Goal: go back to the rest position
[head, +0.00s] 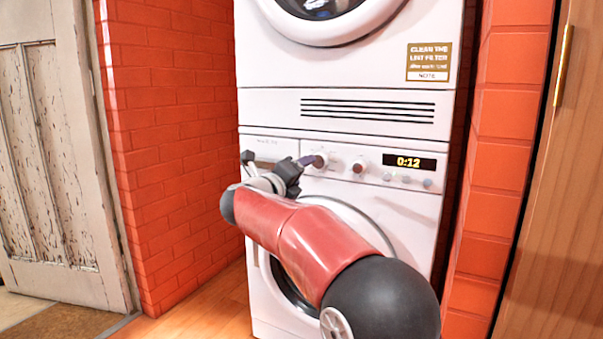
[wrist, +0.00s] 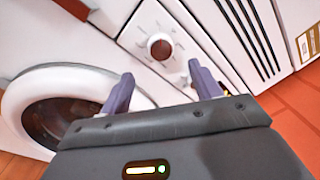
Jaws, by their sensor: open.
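My gripper (head: 303,161) is in front of the control panel of the lower white machine, with its purple fingers toward the dials. In the wrist view my gripper (wrist: 160,71) is open, its two fingers spread and nothing held between them. A round knob with a reddish-brown centre (wrist: 160,47) shows just beyond the fingertips, apart from them. In the head view one dark-centred knob (head: 319,161) is beside the fingertips and another (head: 358,167) is to its right. My red and black arm reaches from the lower right and hides part of the round door.
The lower machine (head: 408,215) has a lit display (head: 408,162) reading 0:12. An upper machine (head: 270,60) is stacked above it. Brick walls (head: 175,120) stand close on both sides. A worn door (head: 60,170) is at left and a wooden panel (head: 565,200) at right.

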